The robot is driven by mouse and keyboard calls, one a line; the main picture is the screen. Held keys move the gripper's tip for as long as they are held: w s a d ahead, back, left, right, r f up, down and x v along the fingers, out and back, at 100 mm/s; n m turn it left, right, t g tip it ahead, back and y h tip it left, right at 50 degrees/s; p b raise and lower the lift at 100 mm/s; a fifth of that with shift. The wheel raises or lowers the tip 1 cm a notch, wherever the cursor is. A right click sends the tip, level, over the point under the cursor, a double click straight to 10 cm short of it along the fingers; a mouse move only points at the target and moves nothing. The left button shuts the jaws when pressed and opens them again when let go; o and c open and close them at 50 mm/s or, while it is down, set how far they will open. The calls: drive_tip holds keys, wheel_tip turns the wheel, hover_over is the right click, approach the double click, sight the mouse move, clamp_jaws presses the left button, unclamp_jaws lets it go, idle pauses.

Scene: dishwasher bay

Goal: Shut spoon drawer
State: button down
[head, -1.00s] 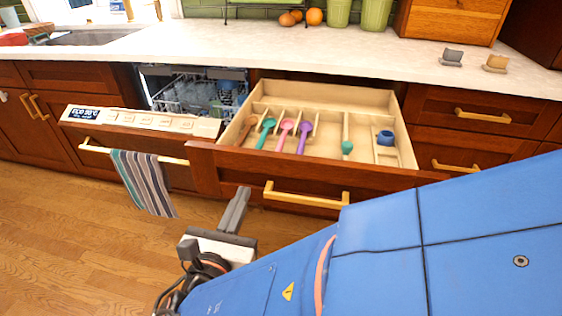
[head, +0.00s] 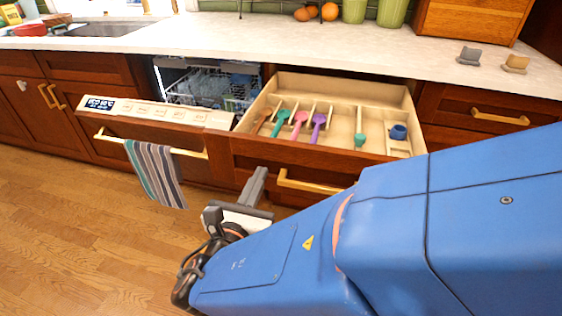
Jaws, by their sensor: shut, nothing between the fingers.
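The spoon drawer (head: 270,160) is pulled out from the wooden cabinet below the counter. Its pale dividers hold teal, pink and purple spoons (head: 300,122), another teal piece (head: 360,139) and a small blue cup (head: 398,132). Its gold bar handle (head: 310,184) is on the front panel. My gripper (head: 260,178) is shut and empty, its fingertips in front of the drawer's front panel, just left of the handle. I cannot tell whether the fingertips touch the panel. My blue arm covers the right end of the drawer front.
Left of the drawer, the dishwasher door (head: 150,112) is partly open, with a striped towel (head: 155,172) on its handle. A dish rack (head: 215,90) shows inside. The counter (head: 300,40) runs above; wooden floor (head: 70,220) is clear at the left.

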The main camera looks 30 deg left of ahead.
drive_tip(key=x, duration=4.4)
drive_tip(key=shift+d, duration=0.25)
drive_tip(key=shift+w+a+r, duration=0.1)
drive_tip(key=shift+w+r, duration=0.05)
drive_tip(key=shift+w, duration=0.4)
drive_tip(key=shift+w+r, duration=0.2)
drive_tip(key=shift+r, duration=0.05)
